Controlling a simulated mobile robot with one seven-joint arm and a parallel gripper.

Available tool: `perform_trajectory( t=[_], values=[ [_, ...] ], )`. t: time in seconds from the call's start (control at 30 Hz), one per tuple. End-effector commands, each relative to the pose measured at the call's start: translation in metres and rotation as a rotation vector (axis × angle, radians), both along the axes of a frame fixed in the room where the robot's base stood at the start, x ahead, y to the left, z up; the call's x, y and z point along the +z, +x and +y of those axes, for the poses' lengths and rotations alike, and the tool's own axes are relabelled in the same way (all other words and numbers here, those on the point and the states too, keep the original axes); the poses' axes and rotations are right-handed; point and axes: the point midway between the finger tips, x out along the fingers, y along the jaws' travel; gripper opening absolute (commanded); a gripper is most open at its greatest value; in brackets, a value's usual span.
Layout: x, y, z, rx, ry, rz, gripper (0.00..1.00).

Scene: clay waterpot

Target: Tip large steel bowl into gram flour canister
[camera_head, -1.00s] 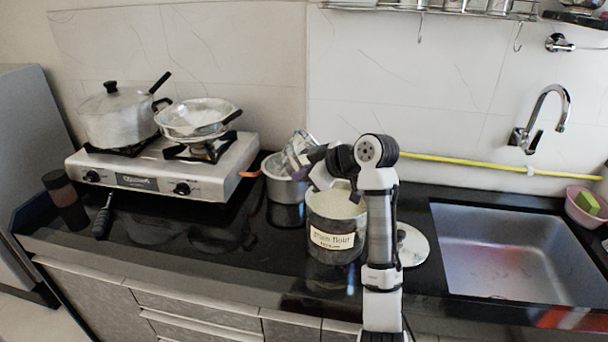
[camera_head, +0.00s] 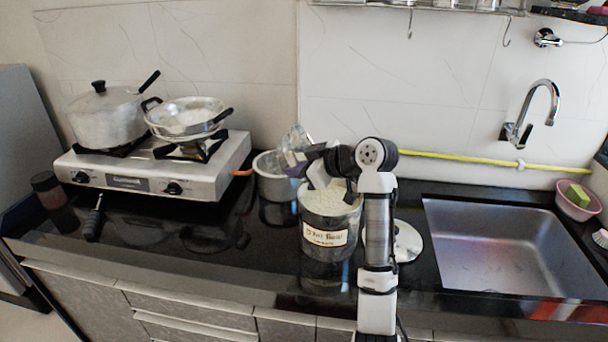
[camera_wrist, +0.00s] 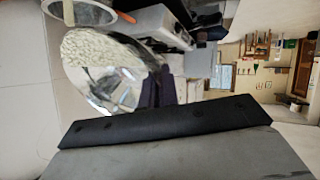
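The gram flour canister (camera_head: 329,243) stands on the black counter, labelled, with pale flour showing at its open top. The shiny large steel bowl (camera_head: 294,137) is held up just left of and behind the canister, partly hidden by my gripper (camera_head: 291,162). In the wrist view the bowl (camera_wrist: 125,92) is strongly tilted, with pale granular contents (camera_wrist: 95,48) along one side. The dark purple fingers of my gripper (camera_wrist: 158,88) are closed at its rim. I cannot tell whether anything is falling from it.
A steel pot (camera_head: 275,188) stands left of the canister, beneath the bowl. A round lid (camera_head: 407,243) lies right of the canister, beside the sink (camera_head: 500,250). A stove (camera_head: 150,175) with a covered pot (camera_head: 106,120) and a pan (camera_head: 187,115) is at left.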

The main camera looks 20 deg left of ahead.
Motion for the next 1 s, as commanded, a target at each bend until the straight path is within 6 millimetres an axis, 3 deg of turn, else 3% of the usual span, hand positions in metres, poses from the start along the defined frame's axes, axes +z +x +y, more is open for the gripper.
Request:
perform_trajectory(
  t=[1.0],
  values=[
    [0.0057,0.0019,-0.0063,0.000,0.115,0.034,0.00]
  ],
)
